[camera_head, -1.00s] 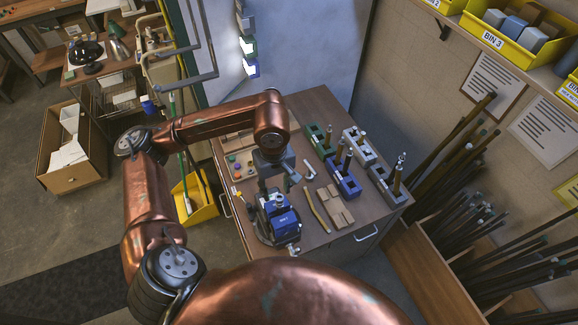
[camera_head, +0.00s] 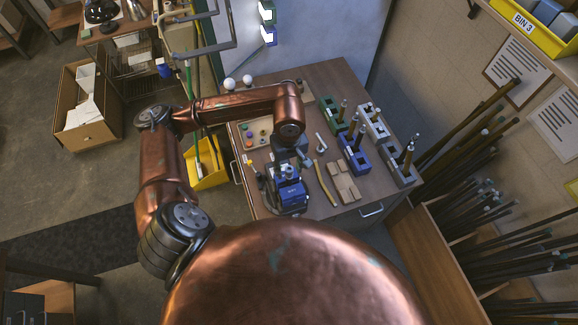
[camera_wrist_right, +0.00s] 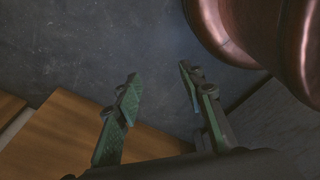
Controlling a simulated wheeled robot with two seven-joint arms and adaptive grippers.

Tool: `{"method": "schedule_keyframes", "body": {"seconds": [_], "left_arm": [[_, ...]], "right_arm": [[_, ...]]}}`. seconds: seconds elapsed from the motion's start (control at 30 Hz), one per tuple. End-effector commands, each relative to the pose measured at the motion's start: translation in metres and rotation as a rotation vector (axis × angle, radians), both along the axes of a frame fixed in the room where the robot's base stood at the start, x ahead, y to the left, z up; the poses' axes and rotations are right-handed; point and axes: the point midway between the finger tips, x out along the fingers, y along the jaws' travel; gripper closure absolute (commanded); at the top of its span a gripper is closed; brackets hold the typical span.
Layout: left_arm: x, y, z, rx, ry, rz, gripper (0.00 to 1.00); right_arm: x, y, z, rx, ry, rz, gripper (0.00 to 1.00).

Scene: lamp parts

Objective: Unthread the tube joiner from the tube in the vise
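A blue vise (camera_head: 288,196) stands on the near left part of the bench. A small pale fitting (camera_head: 289,172) shows on top of it; I cannot tell the tube from the joiner at this size. My left gripper (camera_head: 303,158) points down just behind the vise top. One finger shows at its right side; the other is hidden or too small to make out, so its opening is unclear. My right gripper (camera_wrist_right: 160,103) shows only in the right wrist view, with its green-padded fingers apart and nothing between them, over the dark floor.
The bench (camera_head: 330,88) holds a green block (camera_head: 330,110), a white block (camera_head: 373,122), a blue block (camera_head: 354,152) and a grey block (camera_head: 400,174) with upright tubes. A white T-shaped part (camera_head: 321,142), a yellow strip (camera_head: 325,183) and wooden pieces (camera_head: 343,183) lie between.

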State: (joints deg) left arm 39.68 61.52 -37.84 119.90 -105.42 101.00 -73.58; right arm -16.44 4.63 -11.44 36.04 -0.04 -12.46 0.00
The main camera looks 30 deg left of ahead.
Motion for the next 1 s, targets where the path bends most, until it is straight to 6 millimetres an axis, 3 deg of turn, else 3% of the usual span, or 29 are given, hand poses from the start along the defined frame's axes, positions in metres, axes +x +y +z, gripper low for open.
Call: {"method": "schedule_keyframes", "body": {"seconds": [0.1, 0.4, 0.6, 0.67, 0.7, 0.93, 1.0], "left_arm": [[0.0, 0.0, 0.0, 0.0, 0.0, 0.0, 0.66], [0.0, 0.0, 0.001, 0.0, 0.0, 0.0, 0.87], [-0.001, 0.0, 0.001, -0.001, 0.001, -0.001, 1.0], [-0.001, 0.0, 0.001, -0.001, 0.001, -0.001, 1.0], [-0.001, 0.0, 0.001, -0.001, 0.001, -0.001, 0.84], [-0.001, -0.001, 0.001, -0.001, 0.0, -0.001, 0.99], [-0.001, -0.001, 0.001, -0.001, 0.0, -0.001, 1.0]], "right_arm": [[0.011, 0.001, 0.001, 0.002, -0.014, 0.002, 0.63], [-0.026, -0.001, -0.002, -0.002, 0.034, -0.007, 0.63], [-0.032, -0.001, -0.002, -0.001, 0.04, -0.009, 0.63], [-0.029, -0.001, -0.002, -0.001, 0.038, -0.008, 0.63], [-0.026, -0.001, -0.002, -0.002, 0.034, -0.007, 0.63], [-0.013, 0.0, -0.001, 0.0, 0.016, -0.003, 0.63], [-0.013, 0.0, -0.001, 0.0, 0.016, -0.003, 0.63]]}}
